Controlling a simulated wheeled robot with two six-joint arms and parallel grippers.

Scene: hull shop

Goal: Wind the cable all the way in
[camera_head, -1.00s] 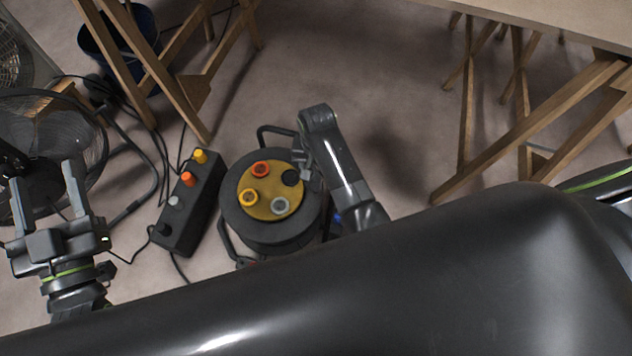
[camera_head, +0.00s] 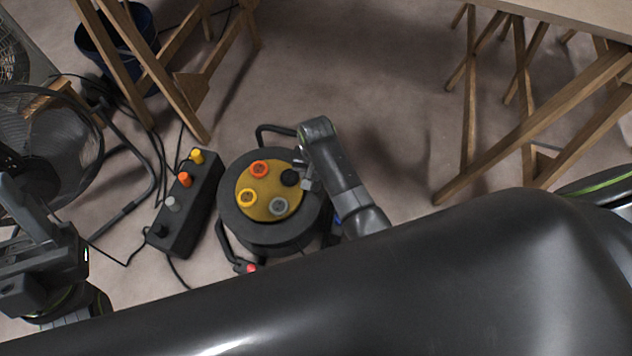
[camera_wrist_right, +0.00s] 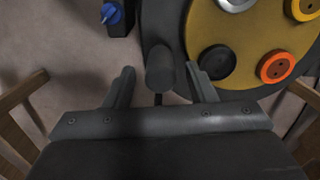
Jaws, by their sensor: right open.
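The cable reel (camera_head: 228,212) is a dark round drum on a tube frame, its yellow face (camera_head: 262,207) carrying several coloured round fittings. In the right wrist view, the yellow face (camera_wrist_right: 205,25) is at upper right. A black cylindrical knob (camera_wrist_right: 160,68) stands beside it, between the fingers of my right gripper (camera_wrist_right: 160,88). The fingers are open, with gaps on both sides of the knob. In the head view, my right gripper (camera_head: 306,178) is at the reel's right edge. My left gripper (camera_head: 45,215) is at the left edge, its fingers unclear. The cable wound on the drum is hidden.
A black box (camera_head: 185,212) with coloured fittings lies left of the reel, with dark cables around it. A fan (camera_head: 60,150), a blue bucket (camera_head: 92,40) and wooden trestles (camera_head: 470,90) stand around. The floor (camera_head: 350,70) behind the reel is clear.

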